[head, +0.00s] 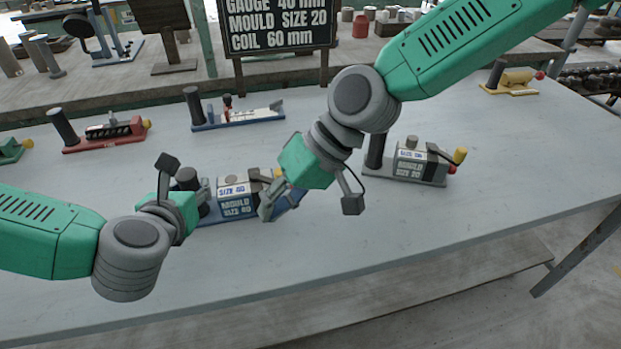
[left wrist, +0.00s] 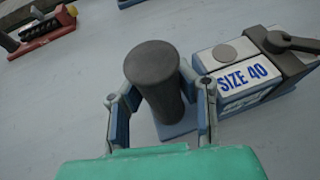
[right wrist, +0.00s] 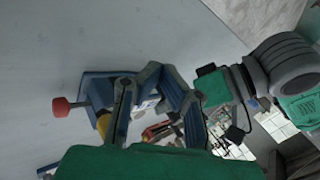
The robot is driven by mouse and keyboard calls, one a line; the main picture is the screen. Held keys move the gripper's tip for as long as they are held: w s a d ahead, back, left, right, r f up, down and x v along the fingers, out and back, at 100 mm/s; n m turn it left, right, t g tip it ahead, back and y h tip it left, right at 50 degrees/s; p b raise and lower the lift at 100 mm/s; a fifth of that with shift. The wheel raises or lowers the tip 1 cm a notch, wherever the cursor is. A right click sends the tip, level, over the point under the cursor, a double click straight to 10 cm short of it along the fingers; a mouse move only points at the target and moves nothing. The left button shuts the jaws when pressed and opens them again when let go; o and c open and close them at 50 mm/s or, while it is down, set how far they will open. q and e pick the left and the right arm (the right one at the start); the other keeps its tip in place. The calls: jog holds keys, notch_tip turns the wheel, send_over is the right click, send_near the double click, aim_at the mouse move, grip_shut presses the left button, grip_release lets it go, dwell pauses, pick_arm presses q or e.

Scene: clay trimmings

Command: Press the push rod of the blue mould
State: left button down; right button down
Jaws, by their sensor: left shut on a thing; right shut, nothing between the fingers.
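The blue mould (head: 238,212) lies on the grey table, its grey block labelled; the left wrist view reads SIZE 40 on the block (left wrist: 238,76). My left gripper (head: 186,184) is shut on the mould's dark upright post (left wrist: 156,85), one finger on each side. In the right wrist view, a red knob (right wrist: 61,106) sticks out from the mould's blue end (right wrist: 95,88), beside a yellow handle (right wrist: 107,124). My right gripper (head: 310,203) is shut and empty near the mould's right end, close to the knob. In the head view my right gripper hides the red knob.
A grey mould (head: 418,168) stands to the right, behind my right wrist. A red mould (head: 107,135), a blue-white one (head: 240,116) and a yellow one (head: 513,79) stand farther back. A dark sign (head: 278,22) stands behind. The table front is clear.

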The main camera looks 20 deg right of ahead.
aim_at(310, 194)
pick_arm(q)
jog(key=shift+f, duration=0.1)
pick_arm(e)
jog(key=d+f+m, duration=0.1)
jog(key=d+m, duration=0.1)
jog(key=w+d+f+m, duration=0.1)
jog(key=d+m, duration=0.1)
jog(key=m, duration=0.1)
jog(key=w+d+m+g, duration=0.1)
jog(key=m, duration=0.2)
jog(key=shift+d+f+h, duration=0.4)
jog(key=d+m, duration=0.1)
jog(key=w+d+m, duration=0.1)
jog(key=m, duration=0.2)
jog(key=shift+w+d+r, duration=0.1)
jog(key=shift+w+d, duration=0.25)
jog(key=shift+d, duration=0.05)
jog(key=w+d+r+m+t+y, duration=0.1)
jog(key=w+d+r+m, duration=0.3)
jog(key=m, duration=0.5)
jog(key=w+d+y, duration=0.1)
jog(key=w+d, duration=0.1)
jog(key=d, duration=0.1)
jog(key=shift+w+d+r+m, duration=0.15)
jog(key=shift+w+m, duration=0.15)
jog(key=x, duration=1)
jog(key=shift+w, duration=0.1)
